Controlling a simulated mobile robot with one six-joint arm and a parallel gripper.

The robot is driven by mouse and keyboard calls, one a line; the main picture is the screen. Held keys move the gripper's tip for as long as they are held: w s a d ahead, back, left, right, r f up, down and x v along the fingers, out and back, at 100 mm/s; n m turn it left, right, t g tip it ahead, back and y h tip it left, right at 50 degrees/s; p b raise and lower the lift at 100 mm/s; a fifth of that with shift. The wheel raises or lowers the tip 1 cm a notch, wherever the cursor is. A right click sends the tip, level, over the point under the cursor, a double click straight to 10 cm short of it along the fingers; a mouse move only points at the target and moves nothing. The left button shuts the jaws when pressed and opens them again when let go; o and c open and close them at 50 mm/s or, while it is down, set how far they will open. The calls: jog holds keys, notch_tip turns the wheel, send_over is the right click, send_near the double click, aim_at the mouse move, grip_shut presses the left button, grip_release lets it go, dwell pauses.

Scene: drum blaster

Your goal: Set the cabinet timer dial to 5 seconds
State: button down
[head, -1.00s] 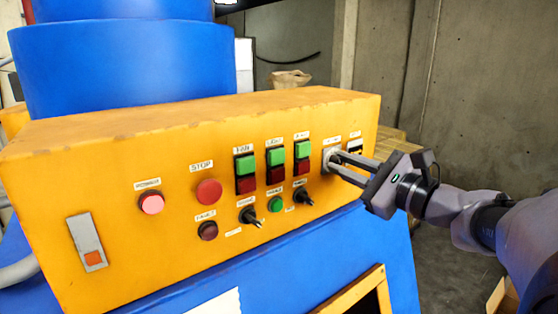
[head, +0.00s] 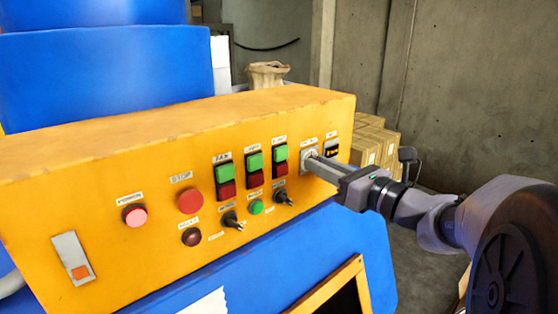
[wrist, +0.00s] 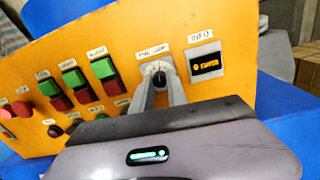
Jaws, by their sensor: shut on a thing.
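The timer dial is a small dark knob (wrist: 159,79) on a pale square plate (head: 309,160) near the right end of the yellow control cabinet (head: 110,160). My gripper (head: 314,163) reaches it from the right, with its fingertips at the plate. In the wrist view, the two grey fingers (wrist: 158,84) stand on either side of the knob and are shut on it. In the head view the fingers hide most of the knob. Its exact setting is too small to read.
A small display (wrist: 206,65) with orange characters sits right of the dial. Green and red switch pairs (head: 254,170), a red stop button (head: 190,200) and black selector knobs (head: 284,198) lie to the left. Cardboard boxes (head: 375,145) stand behind the cabinet's right end.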

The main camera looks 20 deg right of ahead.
jog(key=shift+r, duration=0.1)
dwell(0.4)
jog(key=c, duration=1.3)
grip_release()
jog(key=b+v, duration=0.5)
jog(key=v, duration=1.2)
jog(key=shift+s, duration=0.25)
